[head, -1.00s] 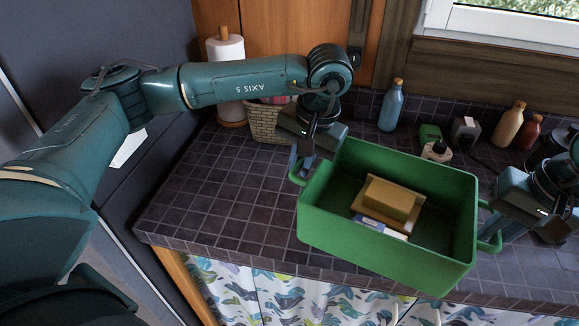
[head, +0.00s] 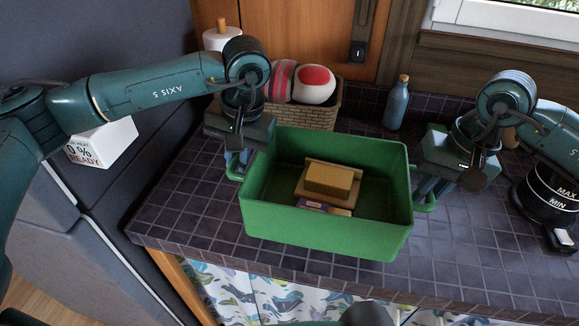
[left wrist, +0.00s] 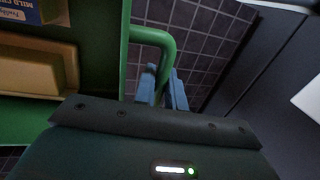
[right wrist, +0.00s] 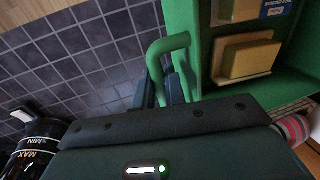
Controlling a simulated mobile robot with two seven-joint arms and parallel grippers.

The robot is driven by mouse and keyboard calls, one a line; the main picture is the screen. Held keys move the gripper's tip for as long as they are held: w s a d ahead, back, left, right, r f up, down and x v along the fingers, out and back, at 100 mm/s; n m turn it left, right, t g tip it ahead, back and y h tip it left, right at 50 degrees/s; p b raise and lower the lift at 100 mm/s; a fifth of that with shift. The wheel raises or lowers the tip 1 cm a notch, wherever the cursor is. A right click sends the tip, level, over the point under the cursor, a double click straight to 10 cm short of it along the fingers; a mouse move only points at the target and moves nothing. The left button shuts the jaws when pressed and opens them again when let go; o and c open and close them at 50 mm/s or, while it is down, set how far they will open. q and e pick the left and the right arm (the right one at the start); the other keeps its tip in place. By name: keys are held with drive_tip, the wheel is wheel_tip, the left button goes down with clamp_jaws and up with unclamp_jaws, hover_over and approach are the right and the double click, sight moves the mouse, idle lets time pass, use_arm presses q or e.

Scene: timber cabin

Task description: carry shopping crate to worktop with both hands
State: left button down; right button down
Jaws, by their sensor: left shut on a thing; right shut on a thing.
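The green shopping crate (head: 325,236) is over the tiled worktop (head: 190,205), close to its front edge; I cannot tell whether its base touches the tiles. Inside lie a yellow block on a tan piece (head: 328,180) and a small blue-and-white box (head: 322,207). My left gripper (head: 238,165) is shut on the crate's left handle, which also shows in the left wrist view (left wrist: 152,38). My right gripper (head: 428,190) is shut on the right handle, seen in the right wrist view (right wrist: 168,45).
Behind the crate stand a wicker basket (head: 305,116) with striped and red-white items, a blue bottle (head: 396,104) and a paper roll (head: 222,40). A dark jug marked MAX and MIN (head: 545,195) stands at the right. Worktop left of the crate is clear.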

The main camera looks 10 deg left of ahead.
use_arm(q)
drive_tip(key=shift+f, duration=0.1)
use_arm(e)
drive_tip(key=shift+f, duration=0.1)
idle(0.4)
